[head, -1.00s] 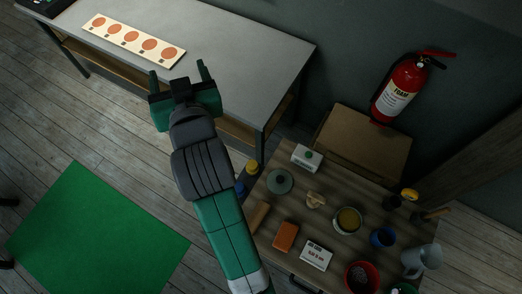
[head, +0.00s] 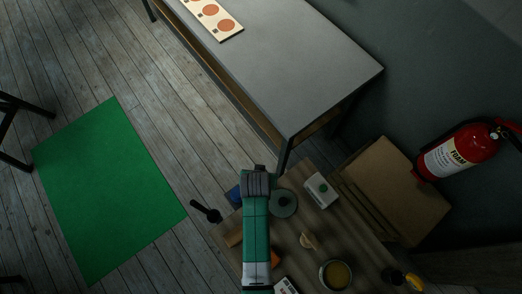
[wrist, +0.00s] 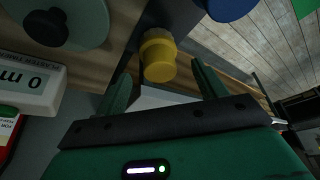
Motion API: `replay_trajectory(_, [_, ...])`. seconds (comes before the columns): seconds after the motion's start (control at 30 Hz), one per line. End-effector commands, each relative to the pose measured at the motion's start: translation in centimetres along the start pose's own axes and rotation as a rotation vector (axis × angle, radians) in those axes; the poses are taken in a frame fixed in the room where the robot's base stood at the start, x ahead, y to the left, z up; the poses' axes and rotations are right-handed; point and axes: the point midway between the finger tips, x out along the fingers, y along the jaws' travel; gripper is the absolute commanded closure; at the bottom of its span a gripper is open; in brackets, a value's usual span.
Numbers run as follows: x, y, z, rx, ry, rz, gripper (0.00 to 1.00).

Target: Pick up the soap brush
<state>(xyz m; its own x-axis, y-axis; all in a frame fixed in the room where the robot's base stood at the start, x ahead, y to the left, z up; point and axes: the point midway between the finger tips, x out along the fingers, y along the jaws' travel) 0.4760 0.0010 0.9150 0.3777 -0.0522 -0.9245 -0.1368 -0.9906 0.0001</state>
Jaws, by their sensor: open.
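I cannot make out the soap brush for certain. A small tan wooden piece (head: 308,240) lies on the wooden table top in the head view; its shape is too small to name. My gripper (wrist: 160,72) is open and empty in the wrist view, its two green fingers apart. A yellow capped jar (wrist: 158,57) shows between and beyond the fingers, not visibly gripped. In the head view my gripper is hidden beyond my arm, at the near corner of the wooden table.
A grey-green disc with a knob (head: 283,203), a white box (head: 320,190) and a bowl of yellow stuff (head: 336,274) stand on the wooden table. A blue jar (wrist: 230,6) is beside the yellow one. A grey workbench (head: 310,75), cardboard box (head: 400,195) and fire extinguisher (head: 462,152) are nearby.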

Motion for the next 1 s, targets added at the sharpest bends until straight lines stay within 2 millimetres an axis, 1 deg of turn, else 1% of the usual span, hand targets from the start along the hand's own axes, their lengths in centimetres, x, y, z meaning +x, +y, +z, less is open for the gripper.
replay_trajectory(0.07, [0.9,0.0,0.1,0.0,-0.002,0.0,0.3])
replay_trajectory(0.2, [3.6,-0.1,0.2,0.0,-0.001,0.0,0.3])
replay_trajectory(0.3, [4.8,0.0,0.1,0.001,0.0,0.0,0.3])
replay_trajectory(0.4, [5.1,0.0,0.1,0.0,0.002,0.0,0.3])
replay_trajectory(0.57, [5.0,0.0,0.1,0.0,0.002,0.0,0.3])
replay_trajectory(0.7, [5.0,0.0,0.1,0.0,0.002,0.0,0.57])
replay_trajectory(0.8, [5.0,0.0,0.1,0.0,0.002,0.0,0.75])
replay_trajectory(0.83, [5.0,-0.1,0.1,0.0,0.002,0.0,0.75])
replay_trajectory(0.87, [5.0,-0.1,0.1,0.0,0.002,0.0,0.79])
replay_trajectory(1.0, [5.0,-0.1,0.1,0.0,0.002,0.0,0.79])
